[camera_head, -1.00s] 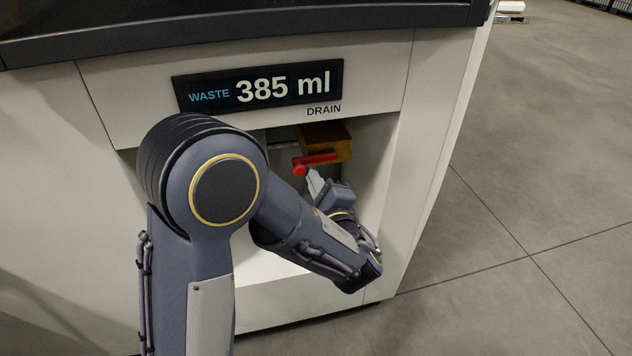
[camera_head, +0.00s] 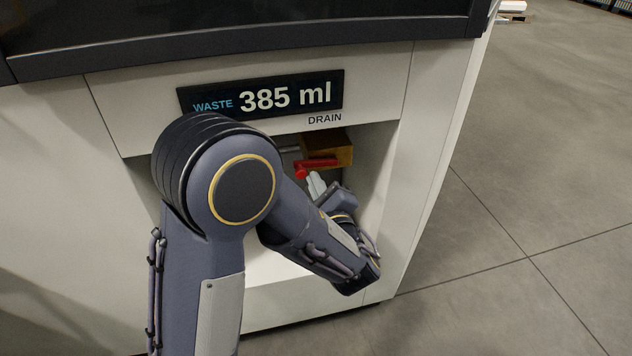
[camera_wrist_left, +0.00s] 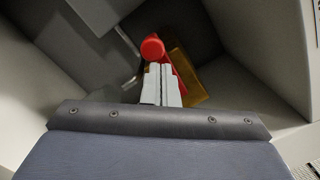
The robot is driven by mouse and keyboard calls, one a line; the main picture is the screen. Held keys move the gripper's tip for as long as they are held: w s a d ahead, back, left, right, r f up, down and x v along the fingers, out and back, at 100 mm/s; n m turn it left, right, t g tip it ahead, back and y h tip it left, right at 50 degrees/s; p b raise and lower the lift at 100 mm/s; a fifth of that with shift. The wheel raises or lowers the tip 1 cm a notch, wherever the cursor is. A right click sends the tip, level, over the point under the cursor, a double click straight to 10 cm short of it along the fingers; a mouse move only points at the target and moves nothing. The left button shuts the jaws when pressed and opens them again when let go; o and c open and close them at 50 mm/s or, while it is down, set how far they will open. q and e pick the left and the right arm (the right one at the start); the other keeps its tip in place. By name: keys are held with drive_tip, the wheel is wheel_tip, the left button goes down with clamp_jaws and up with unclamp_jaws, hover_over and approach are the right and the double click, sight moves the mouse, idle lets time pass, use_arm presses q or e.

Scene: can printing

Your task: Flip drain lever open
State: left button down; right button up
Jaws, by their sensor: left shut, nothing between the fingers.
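The red drain lever (camera_head: 317,164) sits on a brass valve block (camera_head: 341,153) inside the recess under the DRAIN label. Its round end points left and toward me. My left gripper (camera_head: 314,181) is shut and empty, with its fingertips just below the lever's round end. In the left wrist view the shut fingers (camera_wrist_left: 161,72) lie right under the lever's red knob (camera_wrist_left: 152,48). I cannot tell whether they touch it. Part of the lever and the brass block (camera_wrist_left: 189,86) are hidden behind the fingers. My right gripper is not in view.
The recess has pale walls close around my left gripper, with its right wall (camera_head: 375,185) nearest. A dark display (camera_head: 262,95) above it reads WASTE 385 ml. A grey pipe (camera_head: 289,150) meets the brass block from the left. Open floor lies to the right.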

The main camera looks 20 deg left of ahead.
use_arm(q)
wheel_tip(320, 180, up, 5)
drive_tip(key=w+d+m+t+h+p, duration=0.1)
drive_tip(key=w+d+m+p, duration=0.1)
drive_tip(key=m+p, duration=1.05)
drive_tip(key=b, duration=0.3)
approach(330, 162)
drive_tip(key=a, duration=0.2)
drive_tip(key=v, duration=0.7)
drive_tip(key=shift+s+r, duration=0.25)
drive_tip(key=shift+r, duration=0.15)
